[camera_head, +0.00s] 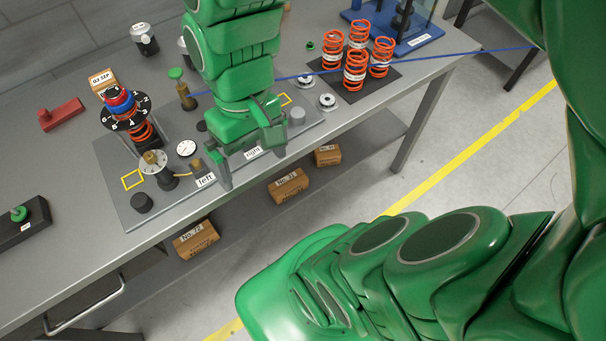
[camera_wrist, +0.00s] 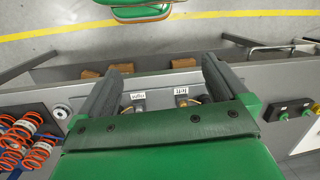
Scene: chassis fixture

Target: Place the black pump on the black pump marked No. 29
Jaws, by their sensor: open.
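My gripper (camera_head: 250,168) is open and empty above the front edge of the grey fixture plate, near the "left" and "right" labels. In the wrist view its two dark fingers (camera_wrist: 164,66) stand wide apart with nothing between them. A short black cylinder (camera_head: 141,203) stands at the plate's left front corner. A dark canister with a white label (camera_head: 144,40) stands at the back of the table. I cannot tell which object is the black pump, and I can read no No. 29. Part of the plate is hidden behind my gripper.
An orange spring assembly with a numbered black disc (camera_head: 126,112) rises at the plate's left. Several orange springs (camera_head: 355,58) stand on a black mat at right. Labelled brown boxes (camera_head: 288,186) sit on the lower shelf. A red block (camera_head: 61,114) lies at left, with bare tabletop around it.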

